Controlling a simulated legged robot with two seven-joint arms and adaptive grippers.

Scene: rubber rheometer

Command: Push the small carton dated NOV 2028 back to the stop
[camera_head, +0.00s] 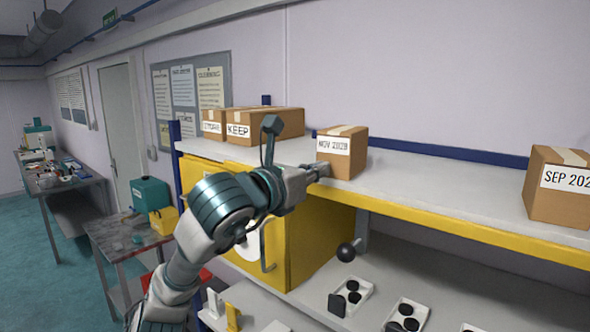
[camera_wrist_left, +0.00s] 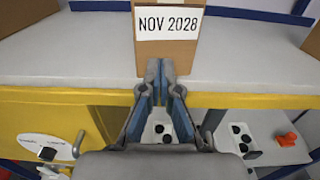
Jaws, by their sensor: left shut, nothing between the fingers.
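The small carton labelled NOV 2028 (camera_head: 342,158) stands upright on the white shelf (camera_head: 420,185) in the head view. In the left wrist view the same carton (camera_wrist_left: 167,52) stands straight ahead of the fingers. My left gripper (camera_head: 322,170) is shut and empty, with its fingertips at the lower front of the carton. In the left wrist view the left gripper (camera_wrist_left: 160,66) overlaps the carton's lower face; whether it touches is unclear. The blue stop rail (camera_head: 450,151) runs along the back of the shelf, with bare shelf visible between it and the carton. My right gripper is not in view.
A carton marked KEEP (camera_head: 240,129) and a smaller one (camera_head: 212,124) stand on the shelf's left end. A SEP carton (camera_head: 560,192) stands at the right. The yellow shelf edge (camera_head: 440,219) runs along the front. Below are a yellow cabinet (camera_head: 318,240) and trays (camera_head: 352,292).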

